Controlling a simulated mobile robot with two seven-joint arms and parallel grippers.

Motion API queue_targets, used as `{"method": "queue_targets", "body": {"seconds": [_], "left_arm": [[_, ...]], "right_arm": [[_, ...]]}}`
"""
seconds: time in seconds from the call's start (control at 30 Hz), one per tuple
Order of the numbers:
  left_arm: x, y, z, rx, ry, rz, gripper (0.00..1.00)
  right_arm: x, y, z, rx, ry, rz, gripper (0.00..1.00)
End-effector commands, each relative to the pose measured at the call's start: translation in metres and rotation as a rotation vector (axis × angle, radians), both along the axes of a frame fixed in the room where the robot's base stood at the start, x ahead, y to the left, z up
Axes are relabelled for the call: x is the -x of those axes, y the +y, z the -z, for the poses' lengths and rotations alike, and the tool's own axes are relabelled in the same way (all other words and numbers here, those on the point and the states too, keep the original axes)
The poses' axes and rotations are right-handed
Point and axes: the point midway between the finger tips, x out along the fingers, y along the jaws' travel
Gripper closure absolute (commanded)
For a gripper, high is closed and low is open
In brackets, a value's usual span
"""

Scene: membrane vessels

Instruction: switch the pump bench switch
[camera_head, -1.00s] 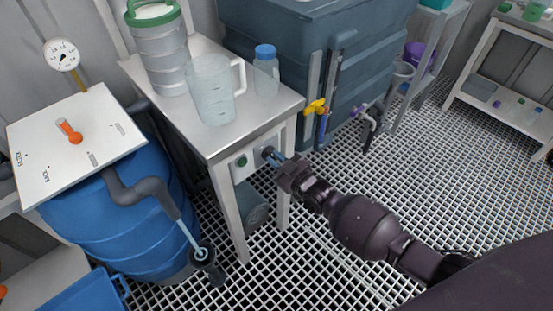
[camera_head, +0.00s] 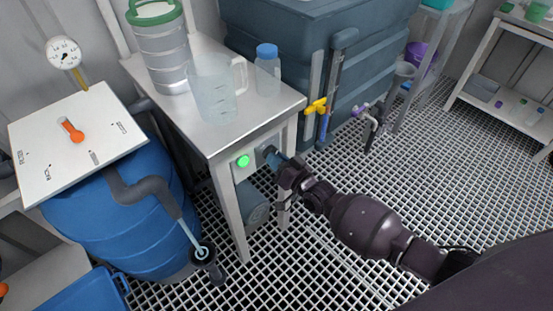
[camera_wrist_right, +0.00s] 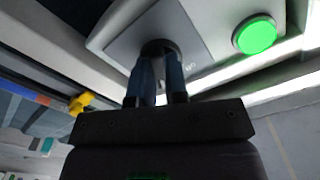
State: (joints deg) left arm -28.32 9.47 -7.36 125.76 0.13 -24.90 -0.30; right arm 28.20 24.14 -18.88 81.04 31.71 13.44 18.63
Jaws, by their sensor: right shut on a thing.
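The pump bench (camera_head: 182,128) is a pale table with a switch panel on its front edge. A green lamp (camera_head: 243,161) glows bright on that panel; it also shows lit in the right wrist view (camera_wrist_right: 257,36). Right of the lamp is a grey plate with a dark round switch (camera_wrist_right: 160,48). My right gripper (camera_head: 272,158) reaches the panel from the lower right. In the wrist view its two blue fingers (camera_wrist_right: 156,80) are shut on the switch, whose outer part they hide. My left gripper is not in view.
A clear jug (camera_head: 213,92), a blue-capped bottle (camera_head: 267,72) and a green-lidded vessel (camera_head: 160,50) stand on the bench. A blue barrel (camera_head: 110,225) with a white panel and orange handle (camera_head: 71,130) is left. Yellow valve (camera_head: 316,105) is right. Grating floor is open at right.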

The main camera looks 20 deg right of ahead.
Motion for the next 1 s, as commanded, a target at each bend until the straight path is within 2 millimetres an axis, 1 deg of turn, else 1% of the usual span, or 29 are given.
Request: {"method": "queue_targets", "body": {"seconds": [0.23, 0.67, 0.7, 0.83, 1.0], "left_arm": [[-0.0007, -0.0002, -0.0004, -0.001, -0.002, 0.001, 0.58], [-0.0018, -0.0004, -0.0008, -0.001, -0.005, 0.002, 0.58], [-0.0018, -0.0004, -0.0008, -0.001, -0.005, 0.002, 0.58], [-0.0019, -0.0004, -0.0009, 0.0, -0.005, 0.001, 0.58], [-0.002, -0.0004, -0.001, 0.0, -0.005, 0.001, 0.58]], "right_arm": [[0.0007, 0.0002, 0.001, -0.049, 0.02, -0.001, 1.0], [0.0007, 0.0002, 0.0009, -0.058, 0.024, 0.0, 1.0], [0.0007, 0.0003, 0.001, -0.058, 0.024, 0.0, 0.82], [0.0006, 0.0003, 0.0008, -0.058, 0.023, 0.0, 0.62], [0.0004, 0.0003, 0.0004, -0.057, 0.022, 0.0, 0.61]]}}
